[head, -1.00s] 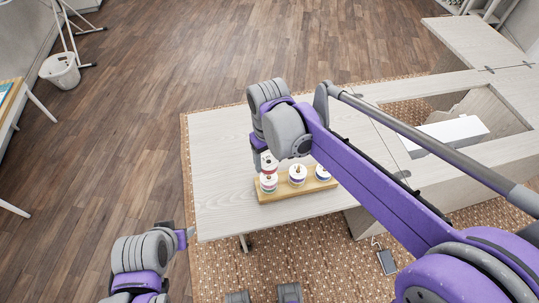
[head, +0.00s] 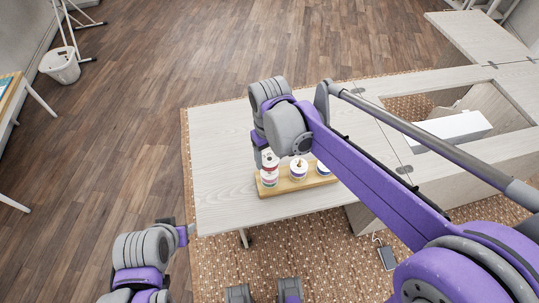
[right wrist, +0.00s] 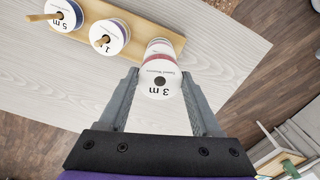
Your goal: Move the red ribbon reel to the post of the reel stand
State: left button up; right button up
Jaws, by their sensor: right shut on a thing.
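The red ribbon reel (right wrist: 160,78), with a white face marked "3 m", sits between the two fingers of my right gripper (right wrist: 160,95), which is shut on it. In the head view the held reel (head: 269,159) shows white below my right wrist, over the left end of the wooden reel stand (head: 292,187). Red and white bands show directly under it; I cannot tell how far it is down the post, which is hidden. Two other reels (head: 299,168) (head: 323,168) sit on the stand to the right. My left gripper (head: 185,235) is at the lower left, its jaws unclear.
The stand rests on a pale wooden table (head: 225,190) near its front edge. A white box-like machine (head: 452,128) lies at the right by a cut-out. The table's left part is clear. A white basket (head: 60,68) stands on the floor far left.

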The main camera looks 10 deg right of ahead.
jog(key=shift+f+b, duration=0.95)
jog(key=shift+f, duration=0.55)
jog(key=o, duration=1.4)
notch_tip(320, 180, up, 11)
jog(key=p, duration=0.1)
jog(key=s+d+f+m+t+p, duration=0.2)
jog(key=s+d+f, duration=0.2)
jog(key=s, duration=0.3)
jog(key=s+d+f+m+t+p, duration=0.2)
jog(key=s+d+f+t, duration=0.1)
jog(key=s+d, duration=0.4)
jog(key=shift+f, duration=0.4)
